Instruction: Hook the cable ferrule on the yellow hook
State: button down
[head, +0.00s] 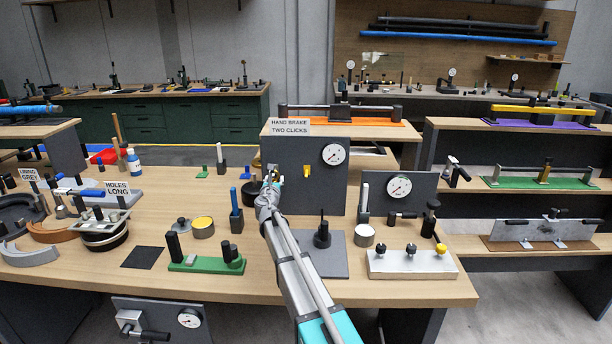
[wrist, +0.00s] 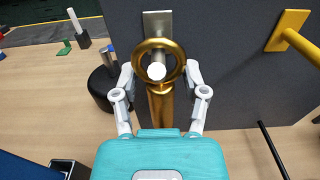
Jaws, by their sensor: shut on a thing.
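The brass cable ferrule (wrist: 158,103) has a large ring eye at its top and stands upright in the wrist view. My gripper (wrist: 159,75) is shut on it, one finger on each side near the ring. A pale round peg end (wrist: 156,72) shows inside the ring, in front of a steel plate (wrist: 157,24) on the dark panel; the ring appears to be around this peg. The yellow hook (wrist: 290,32) is apart, to the right on the same panel. In the head view, my gripper (head: 272,180) is just left of the yellow hook (head: 307,171).
The dark panel (head: 328,187) carries a gauge (head: 334,154) and a "HAND BRAKE TWO CLICKS" sign (head: 290,126). A black cylinder (wrist: 103,88) stands left of the ferrule. A black rod (wrist: 272,148) is at the lower right. Bare bench (wrist: 35,115) lies at the left.

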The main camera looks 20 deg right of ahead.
jog(key=shift+s+a+r+p, duration=0.1)
jog(key=shift+s+r+p, duration=0.05)
jog(key=shift+r+p, duration=0.2)
jog(key=shift+s+a+r+p, duration=0.1)
jog(key=shift+s+r+p, duration=0.3)
jog(key=shift+p, duration=0.05)
dwell(1.5)
jog(key=shift+s, duration=0.1)
dwell(0.5)
jog(key=shift+v, duration=1.9)
jog(key=shift+s+r, duration=0.1)
jog(key=v, duration=0.6)
jog(key=shift+s+a, duration=0.2)
jog(key=shift+s, duration=0.15)
jog(key=shift+d, duration=0.2)
dwell(0.6)
jog(key=s+d, duration=0.1)
jog(key=d, duration=1)
jog(key=shift+s+r, duration=0.2)
jog(key=shift+s, duration=0.05)
